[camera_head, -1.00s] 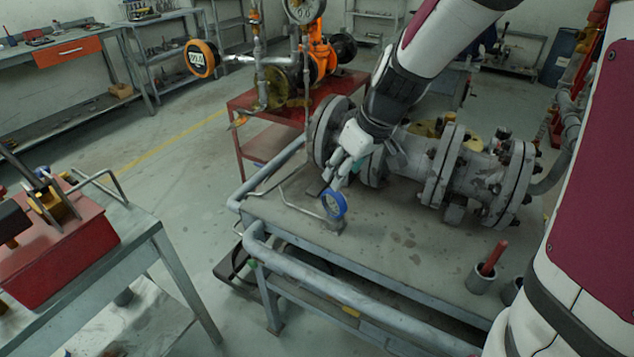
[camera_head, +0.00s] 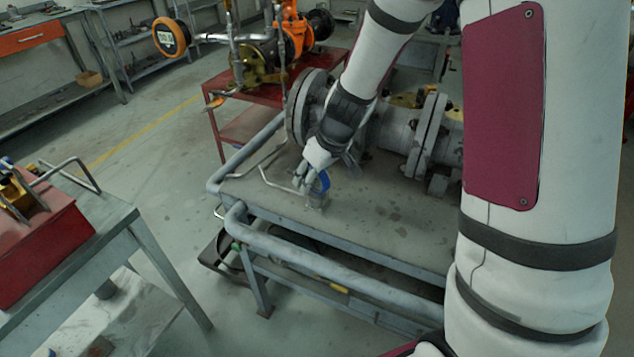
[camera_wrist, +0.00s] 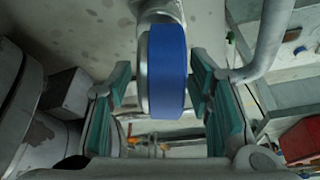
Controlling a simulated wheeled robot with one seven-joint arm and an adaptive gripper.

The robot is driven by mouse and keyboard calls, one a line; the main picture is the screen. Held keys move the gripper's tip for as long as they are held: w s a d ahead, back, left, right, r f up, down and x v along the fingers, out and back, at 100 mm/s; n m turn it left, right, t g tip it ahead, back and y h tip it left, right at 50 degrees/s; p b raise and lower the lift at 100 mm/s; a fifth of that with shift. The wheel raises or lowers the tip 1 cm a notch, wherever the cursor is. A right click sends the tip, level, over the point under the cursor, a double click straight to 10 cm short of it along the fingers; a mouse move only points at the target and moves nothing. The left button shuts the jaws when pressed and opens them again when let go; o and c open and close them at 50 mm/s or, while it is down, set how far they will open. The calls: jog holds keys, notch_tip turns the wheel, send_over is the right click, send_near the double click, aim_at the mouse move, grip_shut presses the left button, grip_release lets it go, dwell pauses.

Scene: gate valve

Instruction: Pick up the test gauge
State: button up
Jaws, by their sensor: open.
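The test gauge (camera_head: 320,184) has a round blue case and stands on a small base near the left end of the grey cart. In the wrist view its blue rim (camera_wrist: 167,72) shows edge-on, with a silver face ring on its left side. My gripper (camera_head: 309,178) is at the gauge, its fingers on either side of it. In the wrist view the green-padded fingers are apart, with a visible gap on each side of the blue case. The gauge's dial is turned away from the wrist camera.
The grey cart (camera_head: 375,232) has a pipe rail along its front and left edges. A large flanged valve body (camera_head: 396,130) lies behind the gauge, close to my wrist. A bent metal rod (camera_head: 268,180) lies left of the gauge. A red toolbox (camera_head: 40,245) stands on the left bench.

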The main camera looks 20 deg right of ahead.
grip_shut()
jog(key=shift+r, duration=0.15)
dwell(0.4)
